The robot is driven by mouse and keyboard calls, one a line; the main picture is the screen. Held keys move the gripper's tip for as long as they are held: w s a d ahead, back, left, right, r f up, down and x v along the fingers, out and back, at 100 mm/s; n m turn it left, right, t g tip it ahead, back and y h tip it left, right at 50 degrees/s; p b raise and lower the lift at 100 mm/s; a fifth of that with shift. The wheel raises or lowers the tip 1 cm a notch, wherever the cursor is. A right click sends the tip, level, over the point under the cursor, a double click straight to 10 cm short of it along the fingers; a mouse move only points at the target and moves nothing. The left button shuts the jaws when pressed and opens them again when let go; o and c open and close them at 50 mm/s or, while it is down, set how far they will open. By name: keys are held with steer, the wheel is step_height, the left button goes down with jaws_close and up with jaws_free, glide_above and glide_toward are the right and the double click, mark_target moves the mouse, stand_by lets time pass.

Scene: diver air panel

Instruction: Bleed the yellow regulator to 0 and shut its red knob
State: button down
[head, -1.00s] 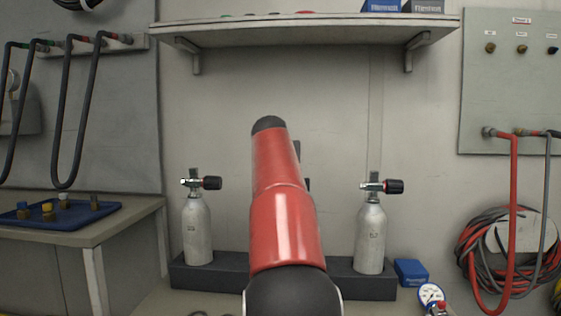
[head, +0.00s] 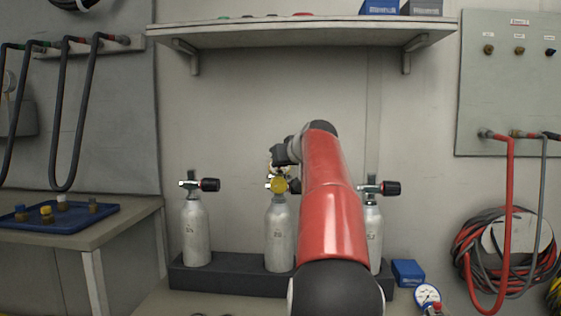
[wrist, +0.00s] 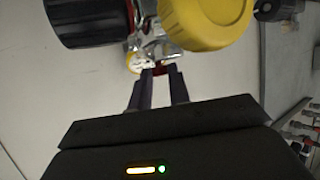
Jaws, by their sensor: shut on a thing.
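The yellow regulator (head: 279,185) sits on the valve of the middle silver cylinder (head: 279,237). In the wrist view its round yellow cap (wrist: 207,20) fills the top, beside a large black valve handwheel (wrist: 88,20). A small yellow-rimmed gauge (wrist: 133,62) shows below the silver valve body; its needle is too small to read. My gripper (wrist: 160,76) reaches in just under the valve body. Its two fingers are shut on the small red knob (wrist: 160,67), of which only a sliver shows between the tips. In the head view my gripper is small, dark and partly behind my arm.
Silver cylinders stand left (head: 196,232) and right (head: 373,240) in a dark rack (head: 235,275); my arm partly covers the right one. A shelf (head: 300,34) hangs above. A blue box (head: 408,272) and a loose gauge (head: 427,296) lie at right, a blue tray (head: 80,222) at left.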

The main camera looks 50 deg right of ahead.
steer(key=n+y, duration=0.1)
steer(key=n+y+p, duration=0.1)
steer(key=shift+s+d+r+t+y, duration=0.1)
steer(key=shift+d+r+t+y, duration=0.05)
steer(key=shift+d+t+y, duration=0.2)
steer(key=shift+d+n+y+p, duration=0.1)
steer(key=shift+n+y+p, duration=0.7)
steer(key=shift+n+y, duration=0.15)
steer(key=shift+f, duration=0.2)
steer(key=c, duration=1.3)
jaws_free()
